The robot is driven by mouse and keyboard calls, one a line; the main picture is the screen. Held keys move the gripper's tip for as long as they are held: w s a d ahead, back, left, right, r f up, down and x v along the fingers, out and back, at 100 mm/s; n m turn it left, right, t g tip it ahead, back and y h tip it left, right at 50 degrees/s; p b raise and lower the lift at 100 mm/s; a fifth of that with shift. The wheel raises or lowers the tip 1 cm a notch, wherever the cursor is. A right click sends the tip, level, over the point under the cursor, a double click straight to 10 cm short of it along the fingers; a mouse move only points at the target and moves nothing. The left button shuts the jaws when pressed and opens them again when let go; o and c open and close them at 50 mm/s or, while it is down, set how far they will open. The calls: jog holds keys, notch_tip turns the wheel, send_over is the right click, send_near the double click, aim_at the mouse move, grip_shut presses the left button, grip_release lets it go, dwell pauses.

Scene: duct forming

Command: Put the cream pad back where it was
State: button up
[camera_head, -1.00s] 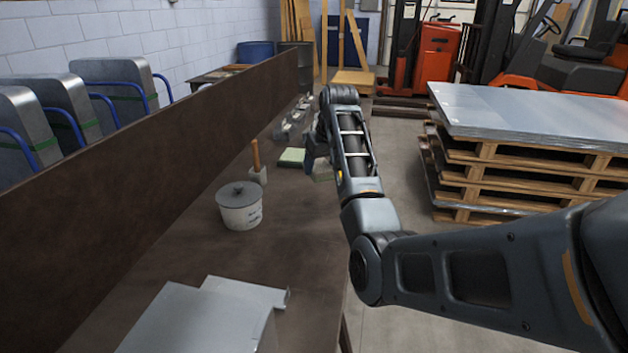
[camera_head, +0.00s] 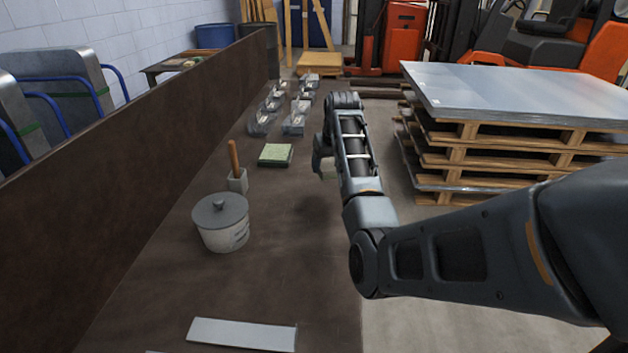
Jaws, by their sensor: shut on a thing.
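My gripper (camera_head: 322,160) is at the far right side of the brown bench (camera_head: 290,240), partly hidden by my own wrist. It is shut on a small pale pad (camera_head: 329,170), which looks like the cream pad. Only part of the pad shows below the fingers. The pad appears held above the bench top, near its right edge. A green pad (camera_head: 275,154) lies flat on the bench to the left of my gripper, apart from it.
A lidded pot (camera_head: 222,224) and a wooden-handled tool in a small block (camera_head: 237,182) stand on the bench's left side. Several clear-grey pieces (camera_head: 293,124) stand behind. A metal strip (camera_head: 242,334) lies in front. Stacked pallets with sheets (camera_head: 510,95) stand right.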

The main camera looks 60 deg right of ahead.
jog(key=w+a+f, duration=0.2)
jog(key=w, duration=0.1)
jog(key=shift+w+f, duration=0.2)
jog(key=shift+f+p, duration=0.35)
jog(key=shift+f, duration=1.6)
jog(key=shift+f, duration=0.1)
jog(key=o, duration=1)
jog(key=shift+r, duration=0.2)
jog(key=v, duration=1.2)
